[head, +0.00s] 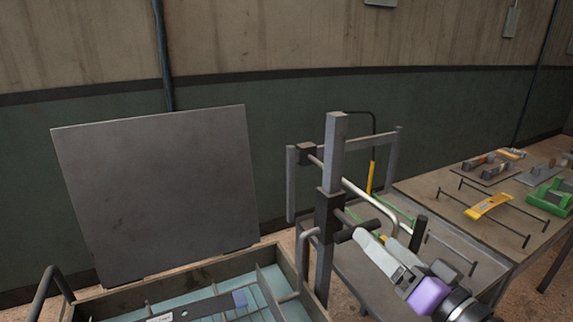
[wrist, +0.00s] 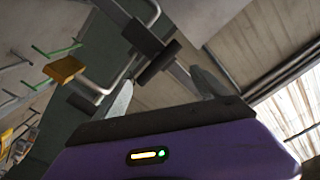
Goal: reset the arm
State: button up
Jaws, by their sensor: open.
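My gripper (head: 372,241) is at the right of centre in the head view, with its pale fingers pointing up and left. The fingers are spread with nothing between them. In the wrist view my gripper (wrist: 165,88) shows two separate pale fingertips above the purple body. A grey upright post (head: 334,150) with a black sleeve (head: 328,212) stands just left of the fingers. A short black handle (head: 352,232) sticks out from it close to the fingertips. The handle (wrist: 158,63) also shows beyond the fingers in the wrist view; whether they touch it is unclear.
An open box (head: 92,309) with a raised grey lid (head: 160,190) stands at the left. A table (head: 420,182) at the right holds a yellow piece (head: 488,206) on rods, a green piece (head: 551,197) and several other tools. Bent metal bars (head: 372,200) stand behind my gripper.

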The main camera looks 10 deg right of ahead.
jog(key=s+d+f+m+t+h, duration=0.2)
jog(key=s+d+f+h, duration=0.2)
jog(key=s+d+h, duration=0.25)
jog(key=s+a+f+n+g, duration=0.1)
jog(key=s+a+f, duration=0.2)
jog(key=s, duration=0.6)
jog(key=s+a+f+n+g, duration=0.2)
jog(key=s+f, duration=0.4)
jog(key=s, duration=0.4)
jog(key=s+a+f+n+g+y, duration=0.1)
jog(key=s+a+f, duration=0.3)
jog(key=s, duration=0.6)
jog(key=shift+s+f+n+g, duration=0.2)
jog(key=shift+s+n+g, duration=0.1)
jog(key=shift+n, duration=0.3)
